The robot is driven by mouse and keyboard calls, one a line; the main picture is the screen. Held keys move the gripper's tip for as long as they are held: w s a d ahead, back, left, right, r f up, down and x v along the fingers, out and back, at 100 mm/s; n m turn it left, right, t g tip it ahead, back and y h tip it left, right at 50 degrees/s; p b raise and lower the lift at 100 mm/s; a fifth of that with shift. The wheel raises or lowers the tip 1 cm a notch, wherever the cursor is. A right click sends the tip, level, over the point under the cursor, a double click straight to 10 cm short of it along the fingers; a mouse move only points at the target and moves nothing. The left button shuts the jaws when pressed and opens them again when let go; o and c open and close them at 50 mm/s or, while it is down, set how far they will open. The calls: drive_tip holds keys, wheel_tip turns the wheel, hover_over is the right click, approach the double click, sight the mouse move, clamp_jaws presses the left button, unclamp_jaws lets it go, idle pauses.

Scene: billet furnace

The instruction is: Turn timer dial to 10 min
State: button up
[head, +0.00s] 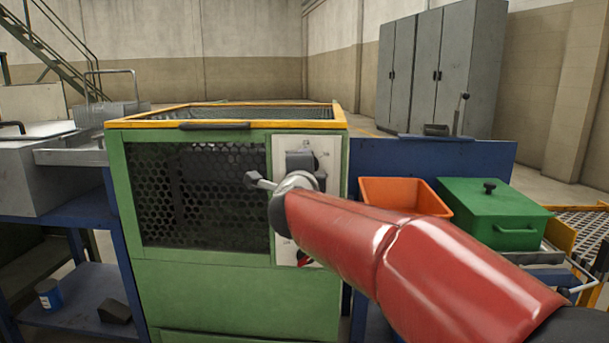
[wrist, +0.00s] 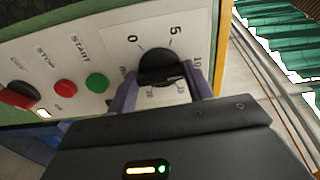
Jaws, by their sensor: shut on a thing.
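The black timer dial (wrist: 157,62) sits on a white control panel (wrist: 118,42), with 0, 5 and 10 printed around it; lower marks are partly hidden. My gripper (wrist: 160,80) is shut on the dial, one finger on each side. I cannot make out the dial's pointer or its exact setting. In the head view, the panel (head: 329,158) is on the right front of the green machine (head: 200,285). There my gripper (head: 303,167) is in front of the panel's upper part and hides the dial.
On the panel are a green START button (wrist: 97,82), a red STOP button (wrist: 65,87) and a red switch (wrist: 20,96). A mesh window (head: 195,195) is left of the panel. An orange bin (head: 400,197) and a green lidded box (head: 490,212) stand to the right.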

drive_tip(key=shift+f+m, duration=0.15)
drive_tip(key=shift+m, duration=0.15)
drive_tip(key=o, duration=1)
drive_tip(key=shift+s+a, duration=0.15)
drive_tip(key=shift+s, duration=3.75)
